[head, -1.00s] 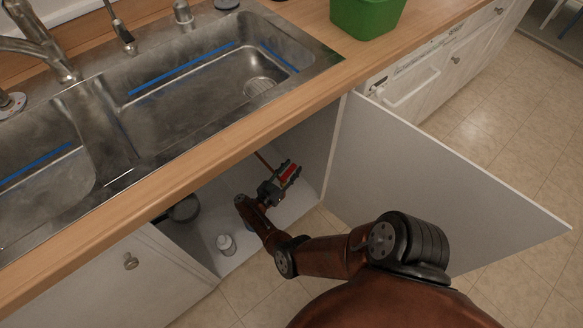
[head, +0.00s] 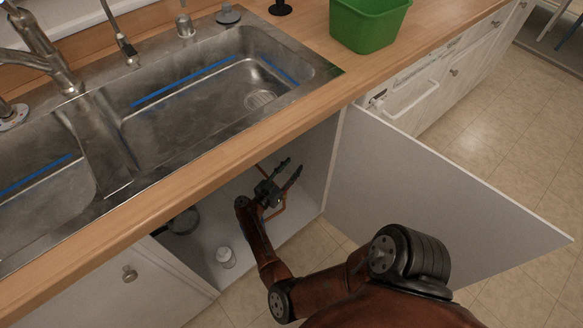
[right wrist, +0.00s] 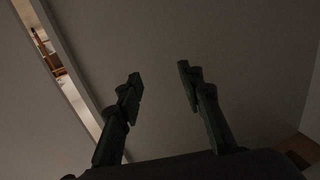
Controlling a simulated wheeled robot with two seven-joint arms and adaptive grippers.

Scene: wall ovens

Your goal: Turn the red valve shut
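My right gripper (head: 292,167) is inside the open cabinet under the sink, with its fingers spread and nothing between them. The right wrist view also shows the right gripper (right wrist: 160,75) open and empty, facing a plain grey panel. An orange-red bent piece (head: 282,211) shows just below and beside the gripper in the head view; I cannot tell whether it is part of the red valve or a pipe. No red valve handle shows clearly now; it may be hidden behind the gripper and wrist. My left gripper is not in view.
The open cabinet door (head: 420,180) stands to the right of my arm. The wooden counter edge (head: 200,185) overhangs the opening. A white bottle (head: 226,257) and a dark round pan (head: 184,221) are in the cabinet. A green bin (head: 368,25) is on the counter.

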